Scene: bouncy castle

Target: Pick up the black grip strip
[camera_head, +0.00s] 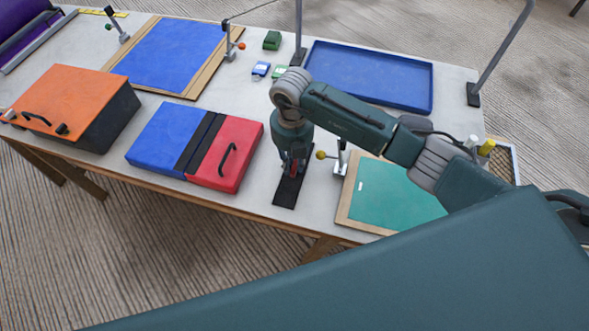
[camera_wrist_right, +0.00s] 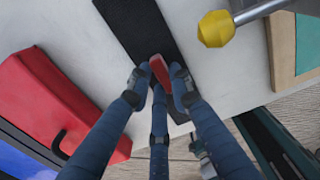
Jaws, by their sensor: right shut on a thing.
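The black grip strip (camera_head: 286,196) lies along the table near its front edge, between the red and blue case and the green board. It also shows in the right wrist view (camera_wrist_right: 133,28), running from the top toward my fingertips. My right gripper (camera_head: 294,172) reaches down onto the strip from above. In the right wrist view its fingers (camera_wrist_right: 160,76) are shut at the strip, with a small red piece between them. I cannot tell whether this red piece belongs to the strip. The fingers hide part of the strip. My left gripper is out of view.
The red and blue case (camera_head: 236,156) stands close left of the strip. A clamp with a yellow knob (camera_head: 321,155) stands close right, beside the green board (camera_head: 392,193). A blue tray (camera_head: 372,75) lies behind. An orange-lidded box (camera_head: 72,98) stands far left.

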